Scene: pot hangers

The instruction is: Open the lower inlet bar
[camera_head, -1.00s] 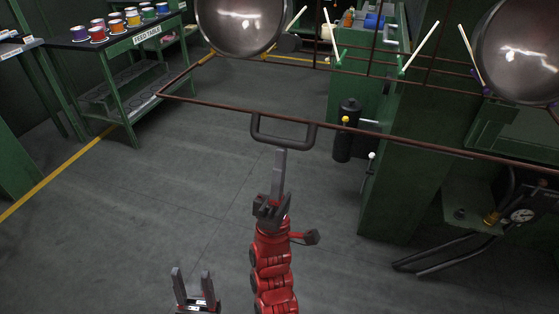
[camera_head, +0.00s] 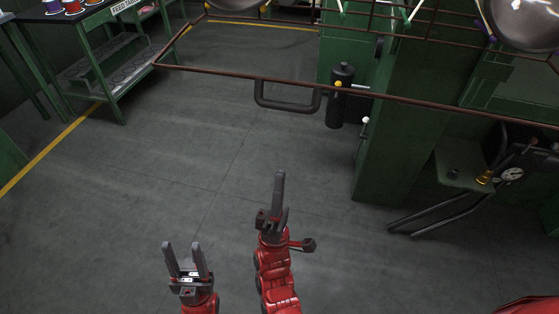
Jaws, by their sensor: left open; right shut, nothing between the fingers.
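A thin rust-brown bar (camera_head: 400,99) crosses the upper part of the head view; I take it for the lower inlet bar. A dark U-shaped handle (camera_head: 287,109) hangs from it. My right gripper (camera_head: 279,173) is shut and empty, pointing up the picture, below the handle and apart from it. My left gripper (camera_head: 182,245) is open and empty, lower and to the left, well clear of the bar.
A green feed table (camera_head: 115,55) with cups stands at the upper left. A green column (camera_head: 405,150) and a black cylinder (camera_head: 341,100) are at the right. Shiny round pans (camera_head: 525,22) show at the top edge. Grey floor (camera_head: 130,190) is clear around the grippers.

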